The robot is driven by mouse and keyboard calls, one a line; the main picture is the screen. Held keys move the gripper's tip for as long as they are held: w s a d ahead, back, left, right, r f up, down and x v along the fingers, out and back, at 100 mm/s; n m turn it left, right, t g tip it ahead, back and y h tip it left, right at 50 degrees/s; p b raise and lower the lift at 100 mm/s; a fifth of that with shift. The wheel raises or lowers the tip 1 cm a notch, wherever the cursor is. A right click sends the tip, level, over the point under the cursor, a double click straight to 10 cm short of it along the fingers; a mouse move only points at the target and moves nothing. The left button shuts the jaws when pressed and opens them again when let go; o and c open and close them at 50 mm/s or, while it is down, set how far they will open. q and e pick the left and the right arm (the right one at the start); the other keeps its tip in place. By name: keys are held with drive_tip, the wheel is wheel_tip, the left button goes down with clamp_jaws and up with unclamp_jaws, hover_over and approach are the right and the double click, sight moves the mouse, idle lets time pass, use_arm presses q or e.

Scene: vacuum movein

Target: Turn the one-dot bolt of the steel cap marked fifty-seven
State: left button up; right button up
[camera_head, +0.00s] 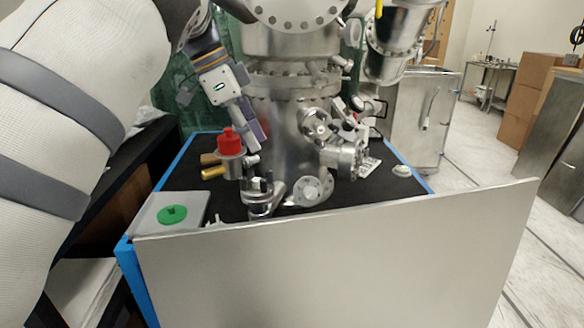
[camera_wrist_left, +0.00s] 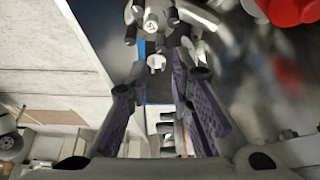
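My left gripper (camera_head: 250,132) reaches down from the upper left in the head view, behind the red-topped valve and beside the steel chamber. In the left wrist view its two purple-padded fingers (camera_wrist_left: 160,78) stand apart with nothing between the tips. A small steel cap with upright bolts (camera_head: 260,196) stands at the front of the black top in the head view, below and apart from the gripper. A bolted steel part (camera_wrist_left: 152,24) shows beyond the fingertips in the left wrist view; I cannot tell whether it is the same cap. No number or dot marks are readable. My right gripper is out of view.
The steel chamber (camera_head: 292,135) fills the middle, with side flanges (camera_head: 312,190) close by. The red-topped valve (camera_head: 230,150) stands near the gripper. A pale panel (camera_head: 330,262) runs along the front.

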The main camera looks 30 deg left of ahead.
sight(267, 170)
use_arm(q)
drive_tip(key=x, duration=0.7)
drive_tip(key=shift+a+f, duration=0.15)
drive_tip(key=shift+f, duration=0.15)
clamp_jaws()
